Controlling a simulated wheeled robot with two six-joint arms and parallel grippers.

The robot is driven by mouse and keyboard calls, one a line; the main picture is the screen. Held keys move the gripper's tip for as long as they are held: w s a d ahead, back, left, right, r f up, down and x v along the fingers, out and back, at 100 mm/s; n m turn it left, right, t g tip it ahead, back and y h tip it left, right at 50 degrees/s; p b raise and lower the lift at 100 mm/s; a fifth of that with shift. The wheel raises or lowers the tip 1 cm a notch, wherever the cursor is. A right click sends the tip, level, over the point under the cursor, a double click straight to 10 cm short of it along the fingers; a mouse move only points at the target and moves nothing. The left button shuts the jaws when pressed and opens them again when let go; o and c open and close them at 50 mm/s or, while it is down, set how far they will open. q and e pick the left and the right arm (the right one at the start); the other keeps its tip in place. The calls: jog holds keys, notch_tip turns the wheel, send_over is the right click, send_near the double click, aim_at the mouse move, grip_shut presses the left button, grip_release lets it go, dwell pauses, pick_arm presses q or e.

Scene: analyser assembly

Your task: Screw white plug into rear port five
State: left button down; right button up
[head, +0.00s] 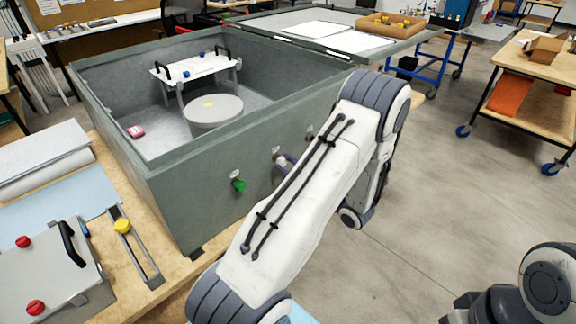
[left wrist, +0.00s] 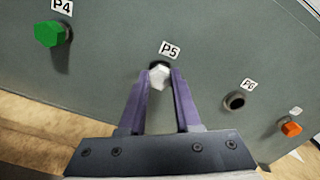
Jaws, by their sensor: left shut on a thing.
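The white plug (left wrist: 158,75) is held between the two purple fingers of my left gripper (left wrist: 158,80). It is in front of the grey case wall just below the P5 label (left wrist: 168,49). A bit of dark port edge shows behind the plug, but I cannot tell how far the plug is in. In the head view the left gripper (head: 286,163) is at the case's outer wall, partly hidden by my arm.
The open grey case (head: 215,165) stands on a wooden bench. A green plug (left wrist: 48,33) is at P4, left of P5. The P6 port (left wrist: 235,101) is an open hole to the right, with an orange plug (left wrist: 291,129) beyond it.

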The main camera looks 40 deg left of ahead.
pick_arm(q)
jog(key=m+p, duration=0.2)
jog(key=m, duration=0.1)
jog(key=shift+r+p, duration=0.2)
jog(key=shift+p, duration=0.15)
jog(key=m+p, duration=0.1)
jog(key=m, duration=0.1)
jog(key=shift+m+p, duration=0.3)
jog(key=m+p, duration=0.3)
jog(key=m, duration=0.3)
jog(key=shift+w+f, duration=0.1)
jog(key=shift+f, duration=0.05)
jog(key=m+p, duration=0.2)
jog(key=m, duration=0.4)
jog(key=shift+f+p, duration=0.15)
jog(key=shift+p, duration=0.2)
jog(key=m, duration=0.3)
jog(key=shift+p, duration=0.4)
jog(key=m, duration=0.3)
jog(key=shift+f, duration=0.2)
jog(key=c, duration=0.7)
grip_release()
jog(key=shift+w+r, duration=0.1)
jog(key=shift+c, duration=0.2)
